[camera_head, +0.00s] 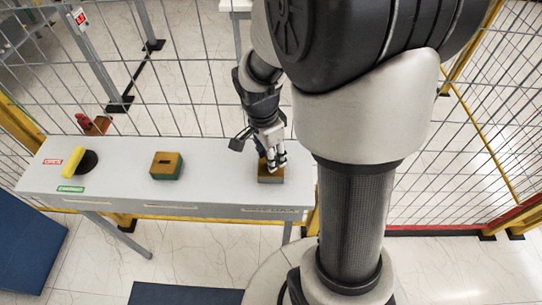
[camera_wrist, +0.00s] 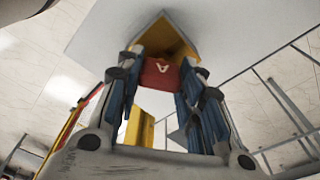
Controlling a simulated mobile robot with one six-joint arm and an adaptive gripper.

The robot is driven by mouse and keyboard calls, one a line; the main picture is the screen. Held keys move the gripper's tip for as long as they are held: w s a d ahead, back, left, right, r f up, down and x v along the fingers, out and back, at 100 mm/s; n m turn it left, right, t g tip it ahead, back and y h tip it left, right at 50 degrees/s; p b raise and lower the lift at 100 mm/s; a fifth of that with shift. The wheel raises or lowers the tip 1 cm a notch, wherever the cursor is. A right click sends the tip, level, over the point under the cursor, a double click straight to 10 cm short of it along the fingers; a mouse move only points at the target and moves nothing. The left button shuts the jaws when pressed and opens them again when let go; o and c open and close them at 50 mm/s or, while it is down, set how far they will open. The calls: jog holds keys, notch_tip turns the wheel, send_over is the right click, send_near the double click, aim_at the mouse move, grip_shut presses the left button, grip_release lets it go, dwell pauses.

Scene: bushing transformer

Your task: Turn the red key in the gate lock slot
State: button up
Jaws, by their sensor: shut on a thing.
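My gripper (camera_head: 273,162) is over the right end of the grey table, at a wooden-topped block (camera_head: 271,178). In the wrist view my gripper (camera_wrist: 161,82) is shut on a red key (camera_wrist: 160,72) marked with a letter A. The key's far end meets the yellow-brown block (camera_wrist: 176,38), which also shows in the wrist view. How deep the key sits in the slot is hidden. In the head view my fingers cover the key.
A second block (camera_head: 167,166) with a dark slot stands mid-table. A yellow handle (camera_head: 73,162) on a black disc is at the left of the table (camera_head: 120,165), with a red object (camera_head: 97,125) behind it. Wire fencing (camera_head: 180,60) runs behind the table.

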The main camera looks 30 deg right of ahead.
jog(key=shift+m, duration=0.3)
jog(key=m+b, duration=0.1)
jog(key=m, duration=0.4)
jog(key=shift+g, duration=0.3)
jog(key=o, duration=0.6)
jog(key=shift+m, duration=0.3)
jog(key=o, duration=0.6)
jog(key=shift+r, duration=0.1)
